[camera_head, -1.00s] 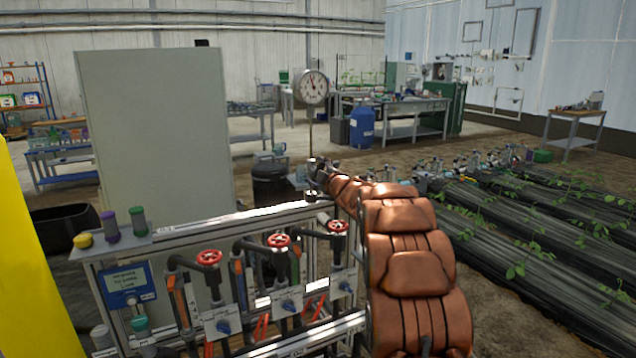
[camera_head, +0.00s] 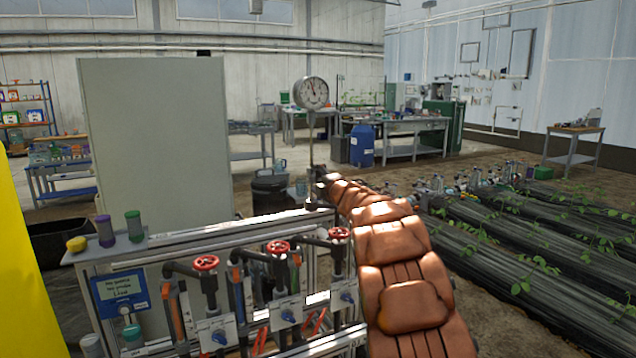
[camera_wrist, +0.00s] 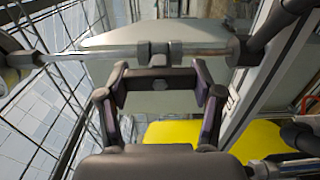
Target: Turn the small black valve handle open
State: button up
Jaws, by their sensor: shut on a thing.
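My gripper (camera_head: 322,180) is at the far right end of the pipe skid, beside the thin upright stem under a round dial gauge (camera_head: 311,92). In the wrist view, the two fingers of my gripper (camera_wrist: 160,80) are on either side of a small black handle (camera_wrist: 158,77), a dark bar that spans between the pads. They are shut on it. The handle is in front of a metal pipe (camera_wrist: 95,53) with a dark fitting. In the head view the handle is too small and covered to make out. How far it is turned cannot be told.
The skid carries several red handwheels (camera_head: 278,247) and a blue display (camera_head: 121,293). A grey cabinet panel (camera_head: 155,150) stands behind it at left. A yellow surface (camera_head: 25,260) fills the left edge. Planted black rows (camera_head: 500,240) lie to the right.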

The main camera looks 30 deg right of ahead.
dwell(0.3)
jog(key=o, duration=1.2)
jog(key=shift+c, duration=0.2)
jog(key=shift+s, duration=0.1)
jog(key=s+a, duration=0.1)
jog(key=s, duration=1)
jog(key=shift+s, duration=0.35)
